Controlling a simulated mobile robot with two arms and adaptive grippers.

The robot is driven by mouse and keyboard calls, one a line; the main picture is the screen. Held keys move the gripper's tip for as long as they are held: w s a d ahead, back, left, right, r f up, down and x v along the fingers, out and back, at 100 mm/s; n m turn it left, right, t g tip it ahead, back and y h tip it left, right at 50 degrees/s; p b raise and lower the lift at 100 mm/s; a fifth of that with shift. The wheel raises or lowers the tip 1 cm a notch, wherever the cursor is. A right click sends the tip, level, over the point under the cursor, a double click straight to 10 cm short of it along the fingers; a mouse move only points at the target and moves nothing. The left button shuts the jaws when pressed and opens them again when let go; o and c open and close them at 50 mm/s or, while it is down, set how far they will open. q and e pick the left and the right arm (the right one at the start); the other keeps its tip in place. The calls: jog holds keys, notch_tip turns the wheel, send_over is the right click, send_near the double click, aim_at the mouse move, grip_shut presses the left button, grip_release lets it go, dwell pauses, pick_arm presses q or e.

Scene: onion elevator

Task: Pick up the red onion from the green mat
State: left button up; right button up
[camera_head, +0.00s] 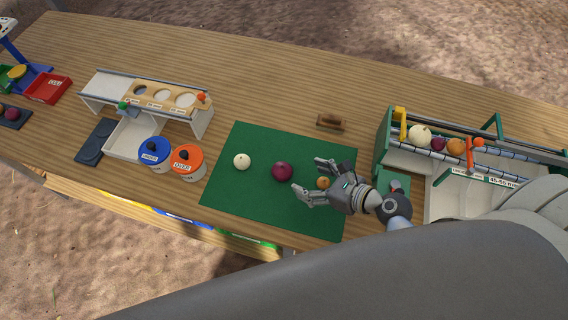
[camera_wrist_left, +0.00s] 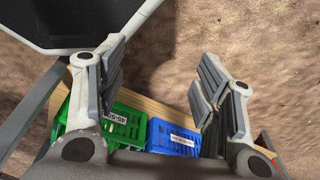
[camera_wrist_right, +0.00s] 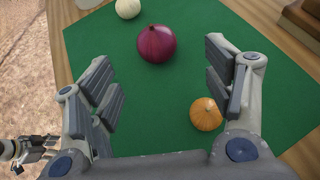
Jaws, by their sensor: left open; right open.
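The red onion (camera_head: 282,171) is a dark purple-red ball lying in the middle of the green mat (camera_head: 240,205). My right gripper (camera_head: 308,179) is open and empty over the mat, just to the right of the red onion. In the right wrist view the red onion (camera_wrist_right: 157,44) lies ahead of my open fingers (camera_wrist_right: 160,95), apart from them. A white onion (camera_head: 242,161) lies to the left on the mat. An orange onion (camera_head: 323,183) lies beside my right gripper's finger. My left gripper (camera_wrist_left: 155,85) is open and empty in the left wrist view.
Blue-lidded (camera_head: 154,152) and orange-lidded (camera_head: 188,161) tubs stand left of the mat. A wooden block (camera_head: 331,122) lies behind it. A green-framed roller rack (camera_head: 384,140) with several onions stands on the right. Green (camera_wrist_left: 124,121) and blue (camera_wrist_left: 172,139) crates sit below the table's front edge.

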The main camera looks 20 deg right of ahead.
aim_at(288, 172)
jog(key=w+a, duration=0.1)
jog(key=w+a+f, duration=0.1)
jog(key=shift+w+a+f, duration=0.1)
jog(key=shift+a+f, duration=0.05)
jog(key=shift+a, duration=0.15)
jog(key=shift+w+f, duration=0.2)
jog(key=shift+w, duration=0.1)
jog(key=shift+w+a+f+p, duration=0.1)
jog(key=shift+w+f+p, duration=0.05)
jog(key=shift+w+p, duration=0.15)
jog(key=x, duration=0.4)
jog(key=shift+a+p, duration=0.15)
jog(key=shift+p, duration=0.2)
jog(key=shift+w+f, duration=0.15)
jog(key=shift+w, duration=0.05)
jog(key=shift+c, duration=0.2)
jog(key=shift+s, duration=0.1)
jog(key=c, duration=1)
pick_arm(q)
jog(key=shift+g, duration=0.3)
jog(key=s, duration=0.1)
jog(key=s+a, duration=0.1)
jog(key=s+r, duration=0.1)
jog(key=s, duration=0.1)
jog(key=shift+a+r, duration=0.1)
jog(key=shift+a, duration=0.1)
